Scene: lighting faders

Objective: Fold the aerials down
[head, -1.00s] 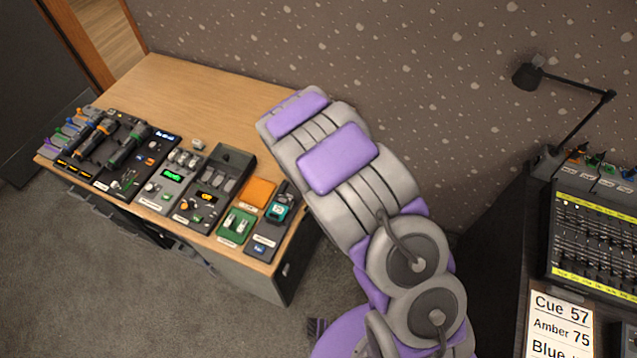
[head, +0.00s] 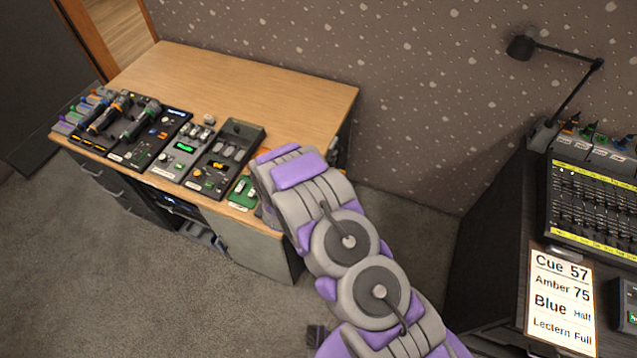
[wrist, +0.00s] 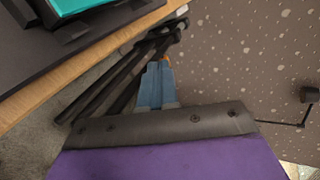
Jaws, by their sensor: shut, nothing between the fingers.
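I cannot pick out the aerials for certain in either view. Several small devices stand in a row along the front of the wooden desk (head: 290,92), among them a grey box with a green display (head: 184,148) and a dark box with an orange display (head: 217,166). In the wrist view my gripper (wrist: 158,84) shows blue-grey fingers, closed together and empty. It is beside the desk edge, below a dark device with a teal face (wrist: 75,5). In the head view my arm hides the gripper and the desk's front right corner.
Dark rods (wrist: 115,75) lie beyond the desk edge in the wrist view; I cannot tell what they belong to. At right stand a fader console (head: 595,212), a cue card (head: 562,300) and a black lamp (head: 560,65). Carpet is clear in front of the desk.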

